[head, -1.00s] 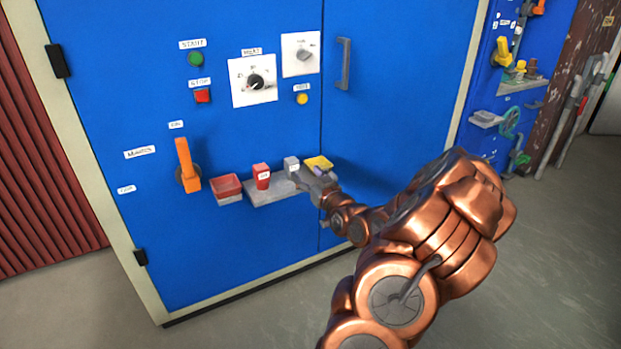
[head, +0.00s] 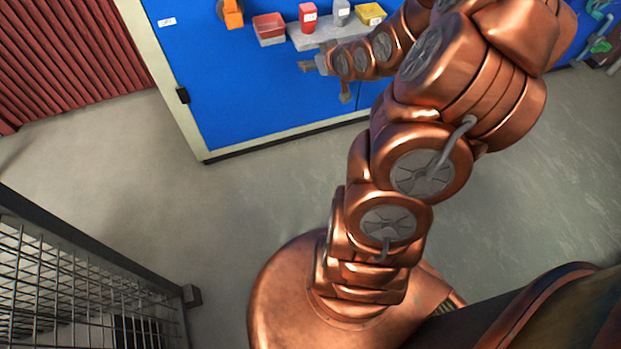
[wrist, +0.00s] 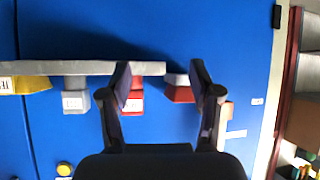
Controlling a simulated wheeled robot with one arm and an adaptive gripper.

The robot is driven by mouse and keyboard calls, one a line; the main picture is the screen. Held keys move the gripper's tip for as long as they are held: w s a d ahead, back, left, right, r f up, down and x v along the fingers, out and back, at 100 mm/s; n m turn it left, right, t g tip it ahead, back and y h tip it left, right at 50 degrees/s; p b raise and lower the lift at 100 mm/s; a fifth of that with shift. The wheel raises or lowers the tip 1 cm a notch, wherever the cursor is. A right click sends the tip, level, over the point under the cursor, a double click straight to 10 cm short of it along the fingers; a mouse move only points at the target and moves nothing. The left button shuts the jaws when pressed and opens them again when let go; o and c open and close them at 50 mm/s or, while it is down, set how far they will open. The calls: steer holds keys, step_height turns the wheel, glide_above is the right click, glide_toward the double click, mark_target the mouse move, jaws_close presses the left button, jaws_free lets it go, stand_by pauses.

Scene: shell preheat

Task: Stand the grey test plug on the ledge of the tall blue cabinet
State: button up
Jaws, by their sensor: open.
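The grey test plug (head: 341,12), with a white label, stands upright on the grey ledge (head: 325,33) of the tall blue cabinet (head: 240,95), between a red block and a yellow tray. The wrist view, which appears upside down, shows the plug (wrist: 76,98) against the ledge (wrist: 60,68), left of my fingers and apart from them. My gripper (head: 322,74) is open and empty, below and in front of the ledge in the head view. In the wrist view my gripper (wrist: 160,78) has its two fingers spread, the left one partly covering the red block.
The labelled red block (head: 307,14) stands on the ledge, with a red tray (head: 269,28) to its left and a yellow tray (head: 371,14) to the plug's right. An orange handle (head: 233,14) is further left. A wire mesh fence (head: 60,275) stands lower left. Open floor lies between.

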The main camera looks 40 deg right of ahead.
steer(key=s+a+n+g+y, duration=0.1)
steer(key=s+a+g, duration=0.7)
steer(key=s+a, duration=0.55)
steer(key=s+a+r+g, duration=0.3)
steer(key=s+a, duration=0.4)
steer(key=s, duration=0.3)
steer(key=s+a+r+g+y, duration=0.1)
steer(key=s+a+r+g, duration=0.2)
steer(key=s+a, duration=0.5)
steer(key=shift+s+g, duration=0.4)
steer(key=shift+s, duration=0.7)
steer(key=w+a+r+t+p, duration=0.1)
steer(key=w+r+t+p, duration=0.1)
steer(key=w+r+p, duration=0.35)
steer(key=w+a+r+t+p, duration=0.1)
steer(key=w+r+p, duration=0.1)
steer(key=r+p, duration=0.5)
steer(key=s+d+r+p, duration=0.1)
steer(key=s+r+p, duration=0.2)
steer(key=r+p, duration=0.5)
steer(key=s+d+r+g+p, duration=0.1)
steer(key=s+r+p, duration=0.2)
steer(key=r+p, duration=0.6)
steer(key=shift+d+r, duration=0.15)
steer(key=shift+r, duration=0.7)
